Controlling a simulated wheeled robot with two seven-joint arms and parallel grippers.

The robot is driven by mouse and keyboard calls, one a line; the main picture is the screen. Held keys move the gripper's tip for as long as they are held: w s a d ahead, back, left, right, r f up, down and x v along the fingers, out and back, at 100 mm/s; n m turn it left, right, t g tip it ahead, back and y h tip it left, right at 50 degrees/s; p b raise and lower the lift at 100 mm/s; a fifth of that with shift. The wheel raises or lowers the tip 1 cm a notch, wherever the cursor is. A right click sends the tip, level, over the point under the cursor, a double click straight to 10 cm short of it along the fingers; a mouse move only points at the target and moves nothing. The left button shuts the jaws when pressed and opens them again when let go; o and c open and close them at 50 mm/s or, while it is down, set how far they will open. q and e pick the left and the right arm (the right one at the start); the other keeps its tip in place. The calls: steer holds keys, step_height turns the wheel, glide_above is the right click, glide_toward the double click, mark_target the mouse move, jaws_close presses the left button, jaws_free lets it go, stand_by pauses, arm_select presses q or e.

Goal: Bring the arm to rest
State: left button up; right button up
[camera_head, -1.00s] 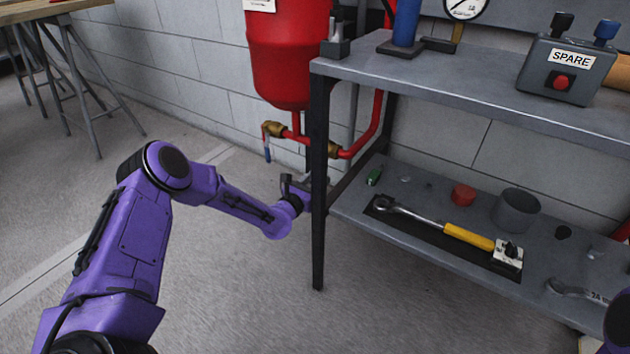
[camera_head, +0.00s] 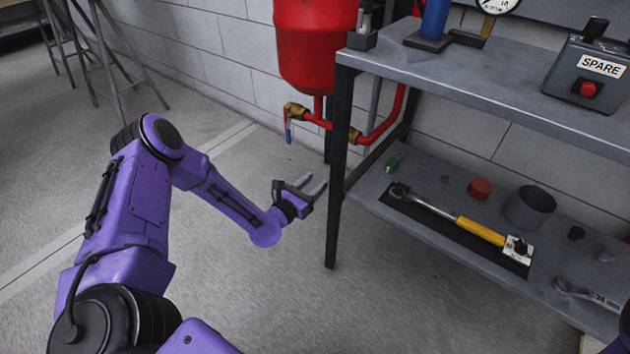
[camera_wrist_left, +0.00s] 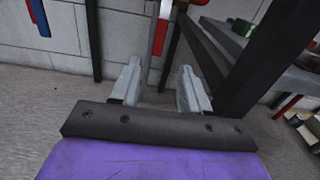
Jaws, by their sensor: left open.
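My left arm is purple and reaches in from the left in the head view. Its gripper (camera_head: 313,186) is open and empty, just left of the front leg of the shelf unit. In the left wrist view the two grey fingers (camera_wrist_left: 158,90) are spread apart with nothing between them, and a dark shelf leg stands close to their right. Only a small dark and purple part of my right arm shows at the lower right edge of the head view; its gripper is out of frame.
The shelf unit (camera_head: 440,88) stands at right, with a torque wrench (camera_head: 450,215), red cap (camera_head: 479,188) and grey cup (camera_head: 529,207) on its lower shelf. A SPARE box (camera_head: 590,75) is on top. A red tank (camera_head: 315,45) with pipes hangs behind. Floor left of the leg is clear.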

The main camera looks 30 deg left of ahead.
arm_select(q)
steer(key=s+d+f+m+g+y, duration=0.1)
steer(key=s+d+f+m+g, duration=0.2)
steer(key=s+f+m+g, duration=0.35)
steer(key=s+d+f+m+g+y, duration=0.1)
steer(key=s+d+f+m+g, duration=0.2)
steer(key=s+f+m, duration=0.6)
steer(key=s+a+m+g+y, duration=0.3)
steer(key=s+m+g, duration=0.3)
steer(key=s+m, duration=1.1)
steer(key=s+r+n+p, duration=0.3)
steer(key=r+n+p, duration=0.1)
steer(key=r+p, duration=2.9)
steer(key=shift+r+t, duration=0.35)
steer(key=shift+r, duration=0.05)
